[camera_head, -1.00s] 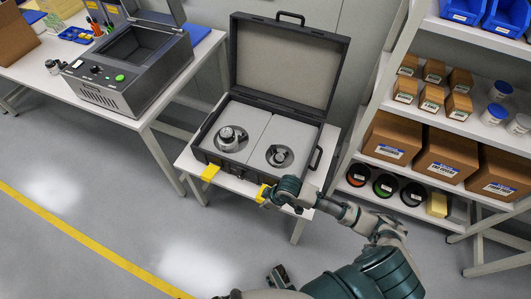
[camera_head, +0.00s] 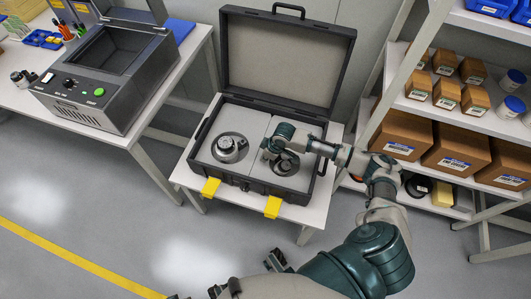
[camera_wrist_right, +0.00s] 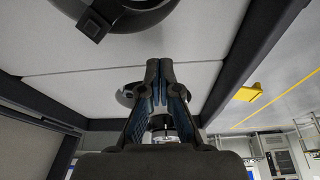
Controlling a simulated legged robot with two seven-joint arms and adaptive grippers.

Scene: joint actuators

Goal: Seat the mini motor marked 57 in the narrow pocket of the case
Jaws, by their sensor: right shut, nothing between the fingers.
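The dark case (camera_head: 235,182) stands open on a small white table, with a grey foam insert. The left round pocket holds a motor (camera_head: 227,146), which also shows as a dark disc in the right wrist view (camera_wrist_right: 130,12). The right round pocket (camera_head: 292,166) holds a dark and silver motor-like part, mostly hidden by my right gripper (camera_head: 277,150). In the right wrist view, my right gripper (camera_wrist_right: 160,66) is shut and empty, with a metallic part (camera_wrist_right: 161,124) visible between the finger linkages. No marking 57 is legible.
Yellow latches (camera_head: 210,187) hang at the case's front edge. The raised lid (camera_head: 280,60) stands behind. A bench with a grey machine (camera_head: 105,75) and small cylinders (camera_head: 22,78) is at left. A shelf with cardboard boxes (camera_head: 455,150) is at right.

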